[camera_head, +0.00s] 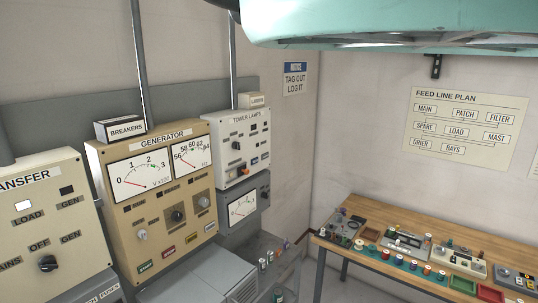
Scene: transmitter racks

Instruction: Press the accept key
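No label reading "accept" is legible, so I cannot tell which key is the accept key. The TRANSFER panel (20,240) is cut off at the left edge. My gripper is not in view.
A wooden bench (352,264) at lower right carries small devices, spools and trays. A grey cabinet (205,280) stands below the generator panel. A FEED LINE PLAN sign (462,153) hangs on the back wall. A teal shape covers the top right; I cannot tell what it is.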

